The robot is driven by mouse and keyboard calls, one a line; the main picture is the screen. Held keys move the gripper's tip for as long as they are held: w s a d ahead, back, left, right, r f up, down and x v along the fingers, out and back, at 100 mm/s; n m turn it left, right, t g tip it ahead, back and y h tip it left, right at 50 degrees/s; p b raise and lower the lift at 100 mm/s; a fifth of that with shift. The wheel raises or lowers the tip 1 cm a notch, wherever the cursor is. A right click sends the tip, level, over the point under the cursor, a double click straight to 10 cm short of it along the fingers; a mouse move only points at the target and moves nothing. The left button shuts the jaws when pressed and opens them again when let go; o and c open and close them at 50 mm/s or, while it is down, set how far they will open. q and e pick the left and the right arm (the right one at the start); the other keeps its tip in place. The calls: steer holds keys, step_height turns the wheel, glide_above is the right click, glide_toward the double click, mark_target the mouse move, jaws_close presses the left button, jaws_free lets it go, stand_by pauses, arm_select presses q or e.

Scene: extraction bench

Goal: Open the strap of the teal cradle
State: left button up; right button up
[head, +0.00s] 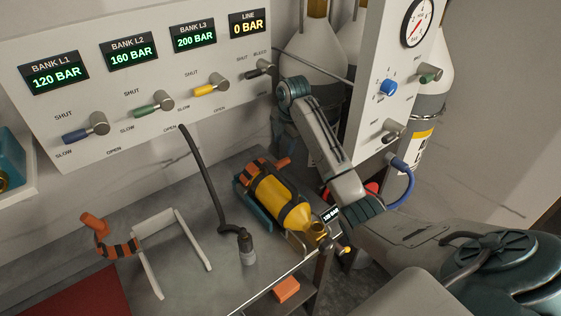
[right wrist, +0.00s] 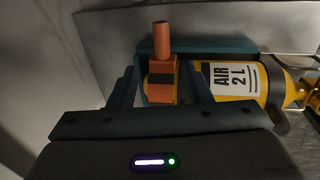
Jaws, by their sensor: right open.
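The teal cradle (head: 252,208) lies on the grey bench in the head view and holds a yellow air cylinder (head: 272,200) with dark bands. Its orange strap (head: 252,176) crosses the cylinder's far end, with an orange lever (head: 283,161) sticking out. In the right wrist view the lever (right wrist: 162,40) stands up from an orange block, beside the cylinder (right wrist: 235,80) labelled AIR 2L. My right gripper (right wrist: 160,76) is open, with one finger on each side of the block. I cannot tell whether they touch it. My left gripper is not in view.
A white empty cradle (head: 150,262) with a loose orange strap (head: 118,248) stands at left. A black hose (head: 207,180) hangs to a fitting on the bench. The valve panel (head: 140,75) is behind; a gauge panel (head: 378,60) and large cylinders (head: 310,55) stand at right.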

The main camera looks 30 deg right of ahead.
mark_target(280, 162)
steer(key=f, duration=0.2)
steer(key=w+f+p, duration=0.1)
steer(key=f, duration=0.5)
steer(key=shift+w+a+p, duration=0.15)
steer(key=shift+a+p, duration=0.05)
steer(key=shift+p, duration=0.2)
steer(key=shift+f, duration=0.4)
jaws_close()
